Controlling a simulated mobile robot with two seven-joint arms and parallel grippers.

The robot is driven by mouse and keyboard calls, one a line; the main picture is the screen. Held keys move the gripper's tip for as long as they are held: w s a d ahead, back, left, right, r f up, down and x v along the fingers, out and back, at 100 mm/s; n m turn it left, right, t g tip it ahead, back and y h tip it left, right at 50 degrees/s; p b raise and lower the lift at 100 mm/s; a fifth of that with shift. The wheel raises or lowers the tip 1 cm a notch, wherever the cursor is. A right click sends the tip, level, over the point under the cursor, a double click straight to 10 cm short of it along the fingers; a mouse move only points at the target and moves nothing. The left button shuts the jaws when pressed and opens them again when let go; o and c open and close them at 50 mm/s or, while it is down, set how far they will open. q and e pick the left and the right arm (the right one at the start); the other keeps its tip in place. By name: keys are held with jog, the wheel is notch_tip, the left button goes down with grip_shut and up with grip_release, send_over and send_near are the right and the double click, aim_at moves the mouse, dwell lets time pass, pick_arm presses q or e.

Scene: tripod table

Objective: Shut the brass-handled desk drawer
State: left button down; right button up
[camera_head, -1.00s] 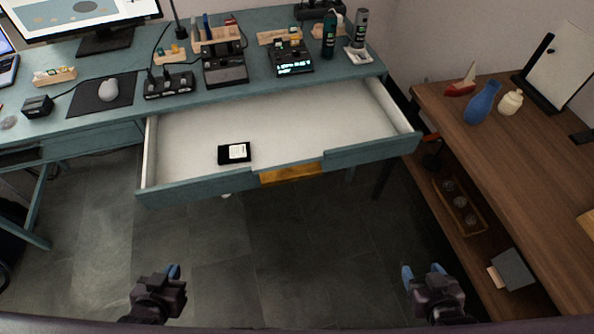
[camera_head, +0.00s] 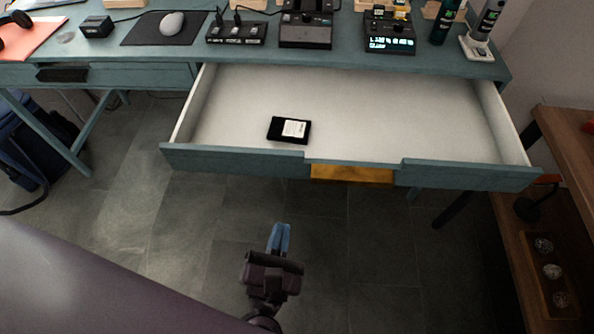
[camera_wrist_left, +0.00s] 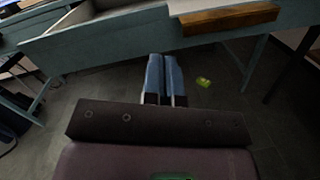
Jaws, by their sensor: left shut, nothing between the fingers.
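The desk drawer (camera_head: 250,158) is pulled well out of the teal desk. Its brass handle (camera_head: 352,174) is on the middle of the front panel. In the left wrist view the drawer front (camera_wrist_left: 110,43) and the brass handle (camera_wrist_left: 228,18) show ahead of the fingers, the handle to the right. A small black box with a white label (camera_head: 289,130) lies inside the drawer. My left gripper (camera_head: 279,238) is shut and empty, in front of the drawer and left of the handle, apart from the panel. Its blue fingers (camera_wrist_left: 164,76) also show in the left wrist view. My right gripper is out of view.
The desk top (camera_head: 140,52) holds a mouse (camera_head: 171,23), a power strip (camera_head: 237,32) and several devices. A second, closed drawer (camera_head: 140,75) is to the left. A wooden shelf unit (camera_head: 565,190) stands at the right.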

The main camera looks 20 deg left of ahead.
pick_arm(q)
notch_tip(320, 180, down, 2)
jog(key=n+g+y, duration=0.1)
jog(key=n, duration=0.3)
jog(key=n+b, duration=0.1)
send_near(291, 167)
jog(key=shift+y, duration=0.3)
jog(key=x, duration=0.7)
jog(key=shift+w+d, duration=0.15)
jog(key=shift+w, duration=0.2)
jog(key=shift+w, duration=0.1)
